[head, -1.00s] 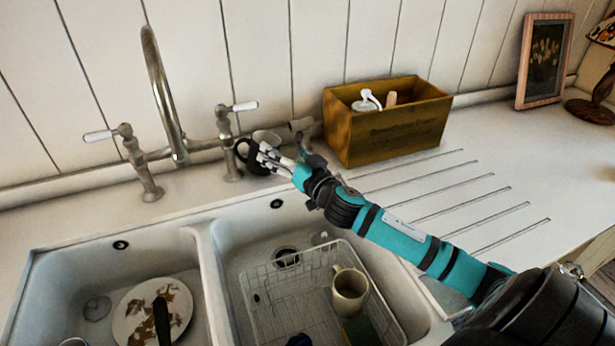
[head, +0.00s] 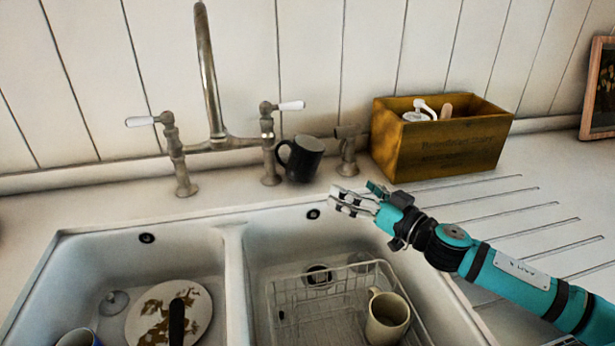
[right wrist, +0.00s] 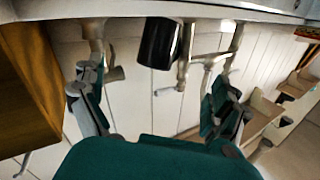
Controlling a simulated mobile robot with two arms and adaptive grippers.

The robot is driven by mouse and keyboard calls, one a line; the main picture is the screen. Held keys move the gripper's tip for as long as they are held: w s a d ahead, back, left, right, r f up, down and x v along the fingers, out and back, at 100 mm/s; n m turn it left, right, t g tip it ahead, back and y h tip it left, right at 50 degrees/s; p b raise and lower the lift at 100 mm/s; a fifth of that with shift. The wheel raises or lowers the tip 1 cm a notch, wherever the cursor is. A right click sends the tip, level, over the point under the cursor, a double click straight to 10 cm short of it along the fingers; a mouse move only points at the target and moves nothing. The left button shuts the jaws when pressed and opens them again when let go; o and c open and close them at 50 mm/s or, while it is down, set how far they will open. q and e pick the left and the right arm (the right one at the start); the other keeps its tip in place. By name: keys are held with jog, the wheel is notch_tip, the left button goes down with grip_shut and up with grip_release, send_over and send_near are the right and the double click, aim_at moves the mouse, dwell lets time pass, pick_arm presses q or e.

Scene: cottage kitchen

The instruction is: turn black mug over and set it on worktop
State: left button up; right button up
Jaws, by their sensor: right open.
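The black mug (head: 305,160) stands on the worktop (head: 350,185) behind the sink, between the right tap handle and a short metal fitting. Its handle points left, and a greyish round end faces up. I cannot tell if that end is its mouth or its base. In the right wrist view the mug (right wrist: 158,43) shows beyond the fingers, near the top of the picture. My right gripper (head: 355,198) is open and empty, in front and to the right of the mug, apart from it. Its fingers (right wrist: 155,95) are spread wide in the wrist view. My left gripper is not in view.
The tap (head: 212,90) rises left of the mug. A wooden box (head: 440,150) holding a white pump bottle stands to the right. The double sink in front holds a dirty plate (head: 145,312) and a wire rack with a cream mug (head: 387,318).

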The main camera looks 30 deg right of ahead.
aim_at(314, 165)
jog(key=p+x, duration=0.1)
jog(key=x, duration=0.6)
jog(key=p+x, duration=0.1)
jog(key=x, duration=0.2)
jog(key=shift+w+r+p, duration=0.35)
jog(key=shift+w, duration=0.05)
jog(key=shift+w+a+f, duration=0.15)
jog(key=shift+w+a, duration=0.05)
jog(key=shift+w, duration=0.35)
jog(key=x, duration=0.2)
jog(key=p+x, duration=0.1)
jog(key=x, duration=0.1)
jog(key=shift+w+d+r, duration=0.1)
jog(key=shift+w+r, duration=0.15)
jog(key=shift+w, duration=0.15)
jog(key=shift+w+f, duration=0.1)
jog(key=shift+w, duration=0.15)
jog(key=c, duration=1.5)
jog(key=shift+c, duration=0.5)
jog(key=shift+s, duration=0.1)
